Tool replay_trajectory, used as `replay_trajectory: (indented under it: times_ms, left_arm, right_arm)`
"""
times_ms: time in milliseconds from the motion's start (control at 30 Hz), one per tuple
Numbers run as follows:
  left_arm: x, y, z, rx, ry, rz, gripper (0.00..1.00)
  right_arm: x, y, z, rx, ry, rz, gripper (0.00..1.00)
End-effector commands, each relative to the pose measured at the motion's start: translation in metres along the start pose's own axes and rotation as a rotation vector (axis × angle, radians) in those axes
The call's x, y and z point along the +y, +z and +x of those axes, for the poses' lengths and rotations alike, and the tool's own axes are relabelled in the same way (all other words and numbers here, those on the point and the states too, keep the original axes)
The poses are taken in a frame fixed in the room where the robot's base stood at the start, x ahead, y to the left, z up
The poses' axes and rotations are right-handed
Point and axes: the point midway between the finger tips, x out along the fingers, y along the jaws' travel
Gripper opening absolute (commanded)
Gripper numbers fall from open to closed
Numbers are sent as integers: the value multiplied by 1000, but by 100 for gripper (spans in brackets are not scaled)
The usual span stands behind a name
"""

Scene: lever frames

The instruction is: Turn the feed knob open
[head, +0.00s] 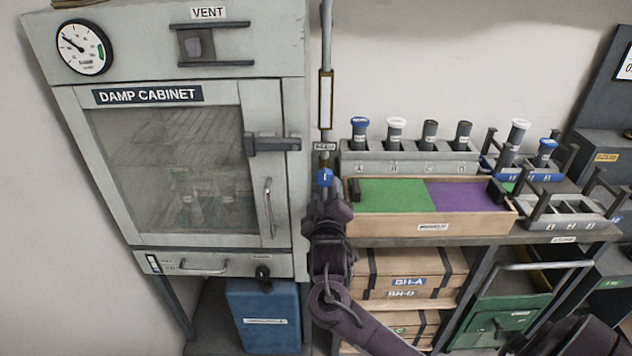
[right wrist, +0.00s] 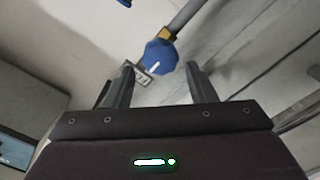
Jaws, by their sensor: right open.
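The feed knob (head: 324,177) is a blue round knob on the thin vertical pipe right of the damp cabinet. A small label (head: 324,146) sits just above it. In the right wrist view the knob (right wrist: 160,56) shows a white line on its face, ahead of and roughly midway between the two fingertips. My right gripper (head: 325,194) is open, just below the knob in the head view; its fingers (right wrist: 160,72) are apart with nothing between them. I cannot tell whether they touch the knob. My left gripper is not in view.
The damp cabinet (head: 272,100) stands close on the left, with a door handle and latch. A wooden tray (head: 400,228) with green and purple areas and a rack of capped tubes (head: 408,163) stand close on the right. A blue box (head: 265,318) is below.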

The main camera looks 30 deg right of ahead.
Motion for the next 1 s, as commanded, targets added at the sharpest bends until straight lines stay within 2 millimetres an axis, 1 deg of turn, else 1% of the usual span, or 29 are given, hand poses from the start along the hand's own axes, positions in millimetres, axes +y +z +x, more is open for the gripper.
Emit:
replay_trajectory:
  times_ms: [33,100,300,433,700,767,933,967,1000]
  left_arm:
    - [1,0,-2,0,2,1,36]
    - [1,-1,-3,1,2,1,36]
    - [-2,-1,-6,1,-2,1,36]
    - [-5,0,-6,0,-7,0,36]
    - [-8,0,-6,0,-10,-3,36]
    - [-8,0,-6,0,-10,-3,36]
    - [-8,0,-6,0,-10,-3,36]
    - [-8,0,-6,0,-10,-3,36]
    - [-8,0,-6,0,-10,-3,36]
  right_arm:
    - [3,-1,10,-1,4,-2,51]
    - [2,-1,22,0,2,-2,51]
    - [0,0,49,-1,0,0,51]
    - [0,0,57,-1,-1,1,51]
    - [0,0,59,-1,-2,2,51]
    - [0,0,58,-1,-2,2,44]
    - [-1,0,58,-1,-2,1,22]
    - [-1,0,58,-1,-3,1,19]
    - [-1,0,58,-1,-3,1,19]
